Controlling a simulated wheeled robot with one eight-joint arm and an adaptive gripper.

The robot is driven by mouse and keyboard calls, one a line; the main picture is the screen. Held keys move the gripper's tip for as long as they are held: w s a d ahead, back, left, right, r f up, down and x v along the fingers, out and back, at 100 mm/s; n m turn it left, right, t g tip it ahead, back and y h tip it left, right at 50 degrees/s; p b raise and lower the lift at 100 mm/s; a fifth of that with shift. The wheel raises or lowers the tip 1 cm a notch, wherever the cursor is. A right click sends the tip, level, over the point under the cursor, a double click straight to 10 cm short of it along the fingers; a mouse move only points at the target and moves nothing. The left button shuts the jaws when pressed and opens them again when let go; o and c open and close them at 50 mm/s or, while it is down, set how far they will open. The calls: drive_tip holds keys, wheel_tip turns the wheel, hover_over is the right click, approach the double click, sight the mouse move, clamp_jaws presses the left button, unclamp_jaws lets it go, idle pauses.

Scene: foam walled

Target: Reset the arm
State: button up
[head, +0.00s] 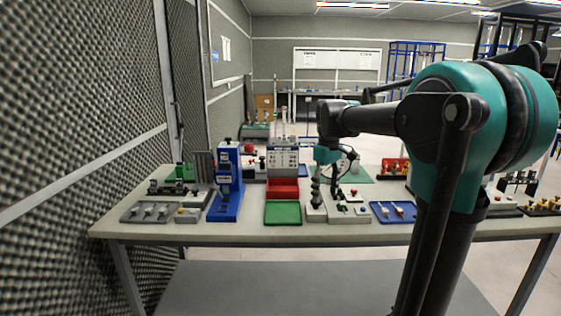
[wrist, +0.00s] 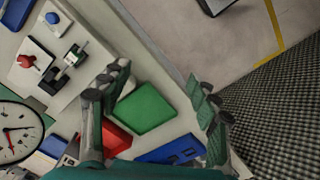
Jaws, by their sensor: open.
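My gripper (wrist: 158,80) is open and empty in the wrist view, its two dark-padded teal fingers spread wide. The green tray (wrist: 145,108) shows between and below the fingers, with the floor beyond the table edge above it. In the head view my arm reaches from the right over the workbench (head: 250,235). The gripper end hangs above the bench, right of the red bin (head: 284,188) and green tray (head: 283,212). Its fingertips are hard to make out there.
A blue press (head: 226,185) stands left of the green tray. A white button panel (head: 348,205) and a blue tray (head: 393,212) are to its right. A gauge (wrist: 18,132) shows at left in the wrist view. A foam wall (head: 80,120) borders the left.

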drive_tip(key=s+d+f+m+t, duration=0.2)
drive_tip(key=s+f+m, duration=0.2)
drive_tip(key=s+f, duration=0.6)
drive_tip(key=s+d+f+m+t, duration=0.2)
drive_tip(key=s+d+f+m, duration=0.1)
drive_tip(key=s+f, duration=0.7)
wheel_tip(320, 180, down, 3)
drive_tip(key=shift+s+f+m, duration=0.1)
drive_tip(key=shift+s+m, duration=0.3)
drive_tip(key=shift+c, duration=0.5)
